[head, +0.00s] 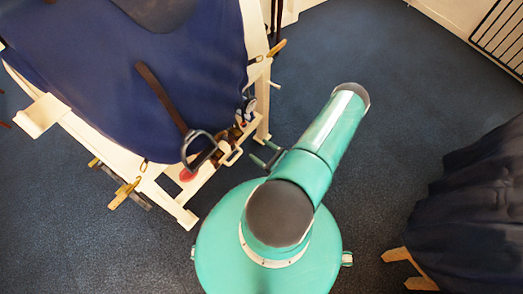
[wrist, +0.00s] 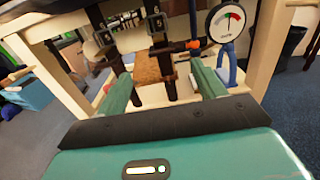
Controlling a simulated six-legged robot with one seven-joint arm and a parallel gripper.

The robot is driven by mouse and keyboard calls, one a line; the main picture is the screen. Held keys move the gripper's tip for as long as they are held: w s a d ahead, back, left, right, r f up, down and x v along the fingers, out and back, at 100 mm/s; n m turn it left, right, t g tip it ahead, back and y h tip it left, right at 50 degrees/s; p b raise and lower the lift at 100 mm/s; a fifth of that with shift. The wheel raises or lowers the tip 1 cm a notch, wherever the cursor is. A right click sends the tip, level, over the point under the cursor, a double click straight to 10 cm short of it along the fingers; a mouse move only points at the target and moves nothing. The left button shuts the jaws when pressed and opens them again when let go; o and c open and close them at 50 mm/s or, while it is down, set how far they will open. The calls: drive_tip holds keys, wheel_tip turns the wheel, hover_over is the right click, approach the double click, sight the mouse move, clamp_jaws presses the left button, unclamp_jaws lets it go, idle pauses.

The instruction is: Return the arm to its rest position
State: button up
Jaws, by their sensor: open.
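My gripper (wrist: 163,88) is open in the wrist view, its two teal fingers apart. A dark strap end and a brown block show between and beyond the fingers; I cannot tell whether anything touches them. In the head view, my teal arm reaches up and right from its round base, and my gripper (head: 265,155) is mostly hidden behind it, with only short dark parts showing just right of the wooden stand (head: 155,190).
The stand carries a blue cover (head: 100,75) and a brown strap with a metal stirrup (head: 198,150). A round dial gauge (wrist: 227,22) hangs close ahead in the wrist view. A dark draped object (head: 475,210) stands at right. Carpet (head: 420,90) is clear at upper right.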

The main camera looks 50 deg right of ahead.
idle(0.6)
drive_tip(key=w+a+r+n+g+y, duration=0.1)
drive_tip(key=w+r+n+g+y, duration=0.1)
drive_tip(key=w+r+n+y, duration=0.45)
drive_tip(key=w+a+r+n+g+y, duration=0.1)
drive_tip(key=w+r+n+g+y, duration=0.2)
drive_tip(key=r, duration=0.6)
drive_tip(key=w+a+r+n+g+y, duration=0.25)
drive_tip(key=a+r+n+g, duration=0.55)
drive_tip(key=r+n, duration=0.45)
drive_tip(key=s+a+r+n+h, duration=0.3)
drive_tip(key=a+r+n+h, duration=0.1)
drive_tip(key=r, duration=0.5)
drive_tip(key=s+a+r+n+h, duration=0.3)
drive_tip(key=a+r+n+h, duration=0.1)
drive_tip(key=a+r, duration=0.3)
drive_tip(key=s+a+r+n+h, duration=0.3)
drive_tip(key=a+r+n+h, duration=0.1)
drive_tip(key=r, duration=0.8)
drive_tip(key=shift+s+a+n+t, duration=0.3)
drive_tip(key=shift+a+n, duration=0.6)
drive_tip(key=shift+n, duration=0.1)
drive_tip(key=shift+d, duration=0.1)
